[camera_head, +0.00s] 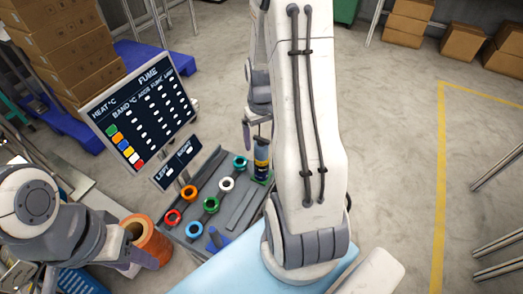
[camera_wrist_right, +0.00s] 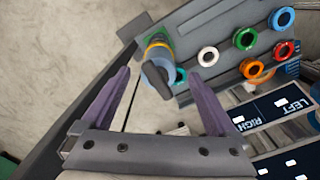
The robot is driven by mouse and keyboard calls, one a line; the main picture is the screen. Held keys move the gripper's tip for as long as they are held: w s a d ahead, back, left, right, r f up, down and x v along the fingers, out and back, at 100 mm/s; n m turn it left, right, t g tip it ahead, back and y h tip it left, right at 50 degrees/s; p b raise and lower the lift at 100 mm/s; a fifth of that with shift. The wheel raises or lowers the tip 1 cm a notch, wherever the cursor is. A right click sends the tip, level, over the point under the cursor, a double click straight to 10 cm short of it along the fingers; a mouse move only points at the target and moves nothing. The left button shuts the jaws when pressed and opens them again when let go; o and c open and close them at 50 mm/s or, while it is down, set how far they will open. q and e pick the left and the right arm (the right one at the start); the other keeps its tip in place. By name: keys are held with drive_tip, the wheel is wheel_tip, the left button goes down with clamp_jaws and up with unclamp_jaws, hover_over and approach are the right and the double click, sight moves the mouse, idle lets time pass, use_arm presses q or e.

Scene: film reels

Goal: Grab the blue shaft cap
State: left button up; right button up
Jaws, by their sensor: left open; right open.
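No part is clearly marked as the blue shaft cap. A dark blue cylinder with a yellow band (camera_head: 262,158) stands at the tray's far corner. My right gripper (camera_wrist_right: 160,74) is open and empty, its purple fingers either side of the cylinder (camera_wrist_right: 157,58) in the picture; contact cannot be told. My left gripper (camera_head: 128,258) is open, beside the orange spool.
The grey tray (camera_head: 239,207) holds white (camera_head: 227,184), green (camera_head: 240,162), red (camera_head: 172,217) and orange (camera_head: 190,191) rings. An orange spool (camera_head: 143,236) stands left of it. Signboards (camera_head: 140,105) rise behind the tray. Open floor lies to the right.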

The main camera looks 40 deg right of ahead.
sight(262, 154)
wheel_tip(262, 154, down, 5)
drive_tip(key=shift+d+f+b, duration=0.1)
drive_tip(key=shift+b, duration=0.3)
clamp_jaws()
drive_tip(key=shift+r, duration=0.2)
